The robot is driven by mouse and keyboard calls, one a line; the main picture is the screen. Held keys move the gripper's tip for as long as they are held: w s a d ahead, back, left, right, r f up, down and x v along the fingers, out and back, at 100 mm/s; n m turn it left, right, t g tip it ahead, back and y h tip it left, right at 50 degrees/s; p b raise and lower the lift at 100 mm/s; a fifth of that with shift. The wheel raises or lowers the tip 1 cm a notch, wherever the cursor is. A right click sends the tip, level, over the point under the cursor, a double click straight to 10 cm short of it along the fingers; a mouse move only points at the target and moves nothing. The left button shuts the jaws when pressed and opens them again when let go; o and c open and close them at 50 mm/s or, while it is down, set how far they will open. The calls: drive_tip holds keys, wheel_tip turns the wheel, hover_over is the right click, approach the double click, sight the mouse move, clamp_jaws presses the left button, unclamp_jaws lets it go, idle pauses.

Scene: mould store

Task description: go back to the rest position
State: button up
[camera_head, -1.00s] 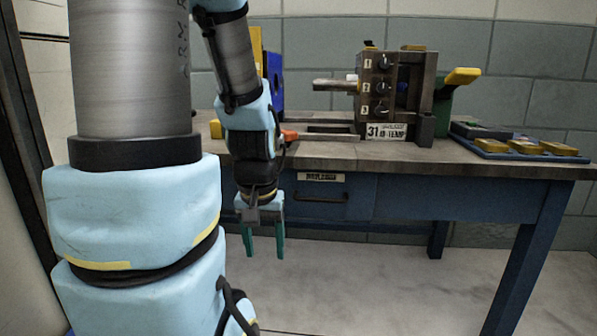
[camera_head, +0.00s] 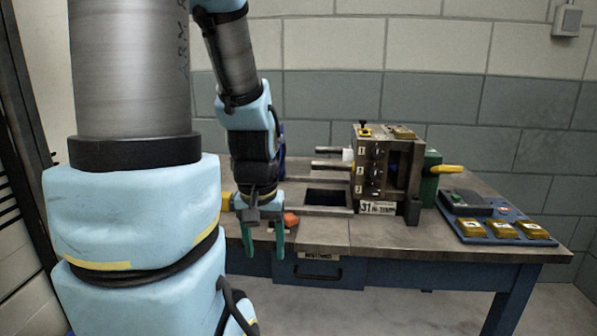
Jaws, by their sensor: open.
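My gripper (camera_head: 264,240) hangs from my light-blue padded arm with its two green fingers pointing down. The fingers are apart and nothing shows between them. In the picture it overlaps the front edge of the workbench (camera_head: 400,240), left of the mould machine (camera_head: 380,170). I cannot tell exactly how far the fingertips are from the bench. An orange-red piece (camera_head: 291,220) shows just right of the fingers.
The machine has knobs numbered 1 to 3, a 31 plate and a yellow-handled lever (camera_head: 447,169). A blue tray (camera_head: 470,233) with yellow blocks lies at the bench's right. A dark opening (camera_head: 325,197) is in the bench top. A drawer (camera_head: 318,272) is below.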

wheel_tip(320, 180, up, 14)
drive_tip(key=p, duration=1.1)
drive_tip(key=shift+f, duration=0.2)
